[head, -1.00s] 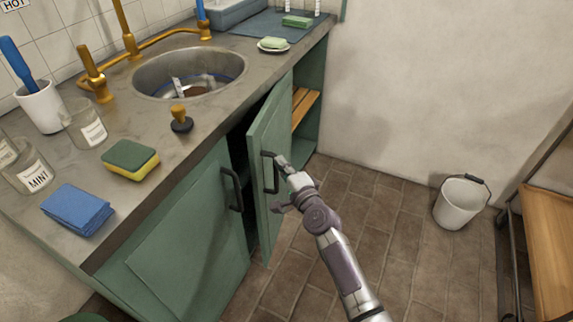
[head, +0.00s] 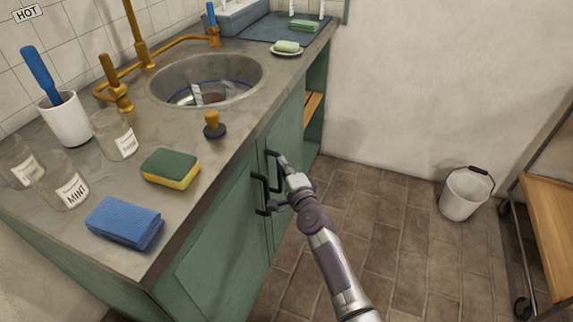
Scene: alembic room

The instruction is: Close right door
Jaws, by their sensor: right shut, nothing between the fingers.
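The green right door (head: 289,130) of the sink cabinet lies about flush with the cabinet front in the head view. Its dark handle (head: 272,168) stands close beside the handle (head: 257,189) of the left door (head: 222,232), which is shut. My right gripper (head: 278,180) is at the right door's handle, fingers toward the door, shut and empty. It looks to touch the door or handle, but exact contact cannot be told. My left gripper is not in view.
Open shelving (head: 314,106) is beyond the door. A bucket (head: 466,193) and wooden cart (head: 550,210) stand right. The floor between is clear.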

